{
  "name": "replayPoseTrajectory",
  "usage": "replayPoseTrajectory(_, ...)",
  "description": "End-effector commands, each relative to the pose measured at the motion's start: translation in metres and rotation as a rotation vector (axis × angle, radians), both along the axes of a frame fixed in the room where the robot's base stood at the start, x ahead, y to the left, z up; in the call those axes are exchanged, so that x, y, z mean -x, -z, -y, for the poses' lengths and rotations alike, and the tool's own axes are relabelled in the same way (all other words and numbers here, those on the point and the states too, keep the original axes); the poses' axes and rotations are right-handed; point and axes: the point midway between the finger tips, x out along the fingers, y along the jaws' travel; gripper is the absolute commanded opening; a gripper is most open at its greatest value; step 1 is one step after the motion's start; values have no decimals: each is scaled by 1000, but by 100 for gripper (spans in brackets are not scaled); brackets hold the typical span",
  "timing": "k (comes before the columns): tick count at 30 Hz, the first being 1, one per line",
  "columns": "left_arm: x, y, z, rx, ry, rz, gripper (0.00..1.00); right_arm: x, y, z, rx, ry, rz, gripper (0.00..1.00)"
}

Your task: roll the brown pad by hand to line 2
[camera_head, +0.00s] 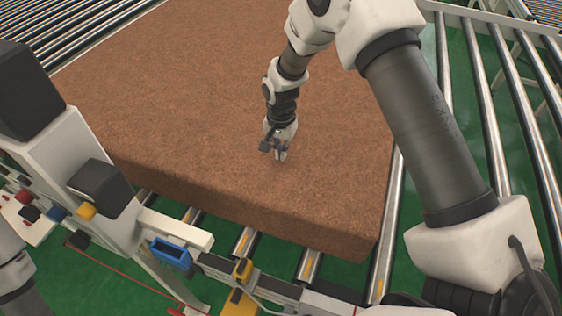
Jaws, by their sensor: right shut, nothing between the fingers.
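The brown pad (190,90) is a thick, rough-surfaced slab lying flat on metal rollers and filling the middle of the head view. My right gripper (281,156) is shut and empty, pointing down at the pad's top near its front part. Its fingertips appear to be at or just above the surface; I cannot tell whether they touch. My right arm comes in from the right and crosses over the pad's right side. My left gripper is not in view. No line number shows on the conveyors.
Bare rollers (487,110) run along the right, and more rollers (45,25) lie at the upper left. A white frame (75,150) with black blocks stands at the left front. A rail with a blue part (171,254) and yellow parts (243,270) runs along the pad's front. The floor is green.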

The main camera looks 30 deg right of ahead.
Motion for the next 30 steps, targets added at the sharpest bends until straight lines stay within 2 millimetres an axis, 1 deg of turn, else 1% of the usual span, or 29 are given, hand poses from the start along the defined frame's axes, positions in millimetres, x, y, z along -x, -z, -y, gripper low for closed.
replayPoseTrajectory(17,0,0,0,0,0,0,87,0,0,0,0,0,0,0)
replayPoseTrajectory(30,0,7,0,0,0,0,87,0,13,0,0,0,0,0)
